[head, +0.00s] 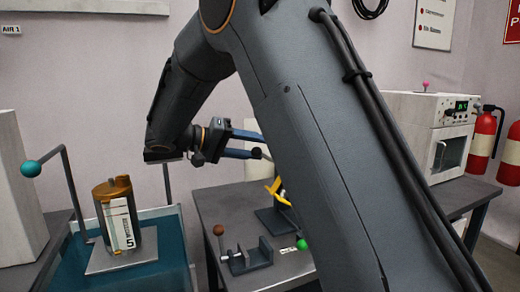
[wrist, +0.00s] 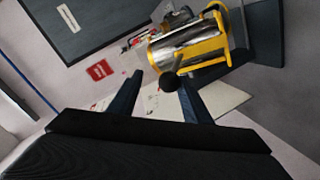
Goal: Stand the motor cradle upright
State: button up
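The motor cradle, a yellow frame around a silver cylinder (wrist: 190,45), lies beyond my fingers in the wrist view. In the head view only a tilted yellow part (head: 275,188) shows on the grey table; my arm hides the rest. A dark ball knob (wrist: 169,82) on a thin stem is near my fingertips, in front of the cradle; it also shows in the head view (head: 256,153). My gripper (head: 259,145) is open above the table. Its two fingers (wrist: 159,84) stand apart with the knob between their tips; I cannot tell whether they touch it.
A dark bracket with a brown-knobbed lever (head: 252,256) stands at the table's front, near a green knob (head: 302,244). A teal tub (head: 170,251) at left has an orange-topped canister (head: 121,215) above it. A white instrument box (head: 420,135) stands at right.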

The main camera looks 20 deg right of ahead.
jog(key=r+p+v, duration=0.1)
jog(key=v, duration=0.6)
jog(key=shift+a+r+p, duration=0.15)
jog(key=shift+p, duration=0.15)
dwell(0.3)
dwell(0.4)
